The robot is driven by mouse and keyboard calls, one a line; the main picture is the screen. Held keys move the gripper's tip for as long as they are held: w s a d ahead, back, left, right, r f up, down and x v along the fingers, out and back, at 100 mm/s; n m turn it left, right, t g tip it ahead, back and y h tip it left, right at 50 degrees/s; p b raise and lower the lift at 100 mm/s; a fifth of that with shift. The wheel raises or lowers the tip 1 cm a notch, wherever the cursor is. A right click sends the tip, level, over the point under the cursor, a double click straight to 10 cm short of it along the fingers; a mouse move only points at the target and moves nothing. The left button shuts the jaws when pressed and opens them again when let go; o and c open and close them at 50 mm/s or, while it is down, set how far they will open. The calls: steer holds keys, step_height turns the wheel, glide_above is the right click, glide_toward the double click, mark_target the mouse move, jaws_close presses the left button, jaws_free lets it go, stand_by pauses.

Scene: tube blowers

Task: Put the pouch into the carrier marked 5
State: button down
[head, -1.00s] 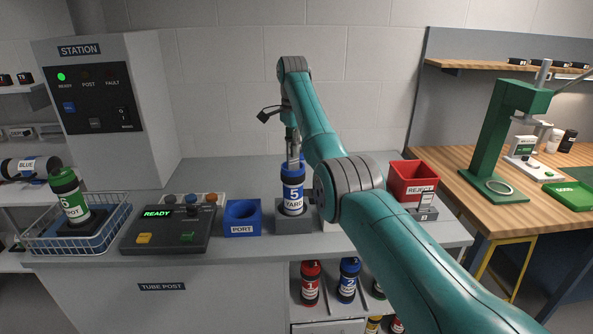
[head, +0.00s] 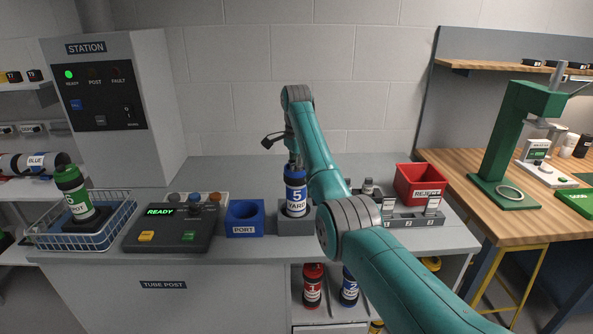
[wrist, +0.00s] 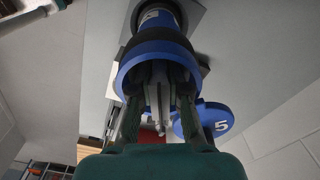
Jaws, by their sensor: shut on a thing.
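The blue carrier marked 5 (head: 296,193) stands upright in a grey holder on the bench, labelled YARD. In the wrist view its open blue mouth (wrist: 150,50) faces my camera, and its round lid marked 5 (wrist: 213,121) hangs out to the side. My gripper (wrist: 158,85) is at the carrier's mouth, with its fingertips reaching inside the rim. It is shut on a pale grey thing between the fingers, seemingly the pouch (wrist: 157,97), mostly hidden by them. In the head view the fingers and the pouch are hidden behind the carrier top and my arm.
A blue PORT block (head: 244,218) and a control panel reading READY (head: 175,222) stand left of the carrier. A wire basket (head: 82,232) holds a green carrier (head: 73,192). At right are a numbered grey rack (head: 412,216) and a red REJECT bin (head: 420,184).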

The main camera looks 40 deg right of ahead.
steer(key=shift+f, duration=0.55)
steer(key=c, duration=1.4)
jaws_free()
